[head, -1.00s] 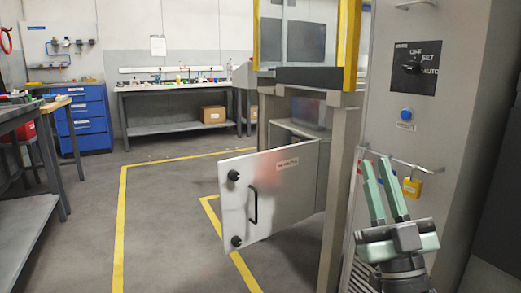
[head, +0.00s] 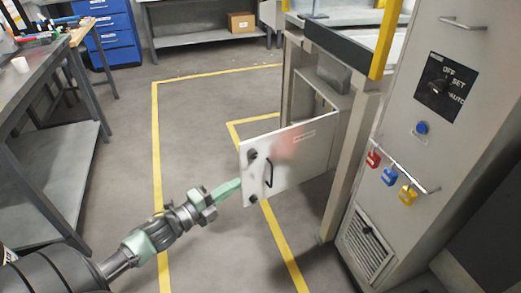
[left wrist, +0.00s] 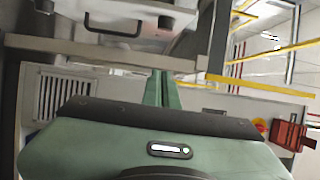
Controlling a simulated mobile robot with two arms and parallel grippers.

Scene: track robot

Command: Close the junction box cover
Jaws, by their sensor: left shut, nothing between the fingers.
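The junction box cover (head: 298,165) is a pale grey metal door with a black handle and two black knobs. It stands swung open from the box (head: 322,88) under the machine frame, whose inside shows behind it. My left gripper (head: 236,187) is shut and empty. Its green fingertips are at the cover's free left edge, near the lower knob; I cannot tell whether they touch. In the left wrist view the shut fingers (left wrist: 162,88) point toward the cover (left wrist: 130,22), which shows with its handle at the top. My right gripper is not in view.
A grey control cabinet (head: 440,130) with a rotary switch, blue button and red, blue and yellow padlocks stands at right. A frame post (head: 347,160) stands beside the cover. A workbench (head: 50,95) is at left. Open floor with yellow lines lies between.

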